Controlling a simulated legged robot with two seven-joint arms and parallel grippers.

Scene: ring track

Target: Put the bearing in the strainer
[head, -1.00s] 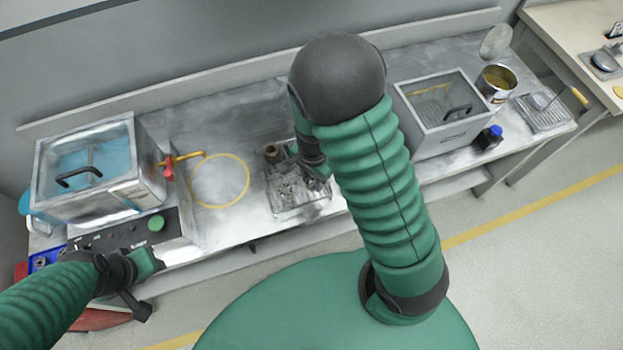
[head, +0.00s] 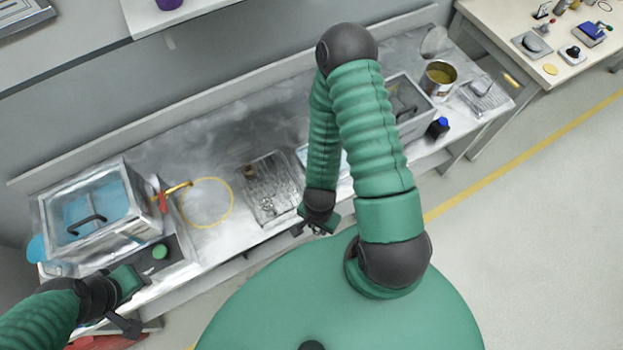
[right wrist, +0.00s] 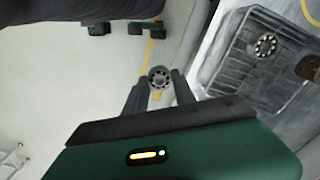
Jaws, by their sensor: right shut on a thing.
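My right gripper (head: 312,226) is near the bench's front edge, to the right of a metal parts tray (head: 291,205). In the right wrist view, its two dark fingers (right wrist: 158,88) are shut on a ring-shaped bearing (right wrist: 159,77), clear of the tray. A second ring-shaped bearing (right wrist: 265,45) lies in the ribbed tray (right wrist: 240,85). My left gripper (head: 138,278) is at the lower left, near the control panel; its jaws are unclear. A handled tank with blue contents (head: 97,205) stands at the left. I cannot tell which vessel is the strainer.
A brown cylinder (right wrist: 309,67) is at the tray. A yellow ring (head: 231,205) lies left of it. At right are a second tank (head: 418,122), partly hidden by my arm, an open can (head: 438,80) and a blue-capped bottle (head: 438,128). Bare bench lies behind the tray.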

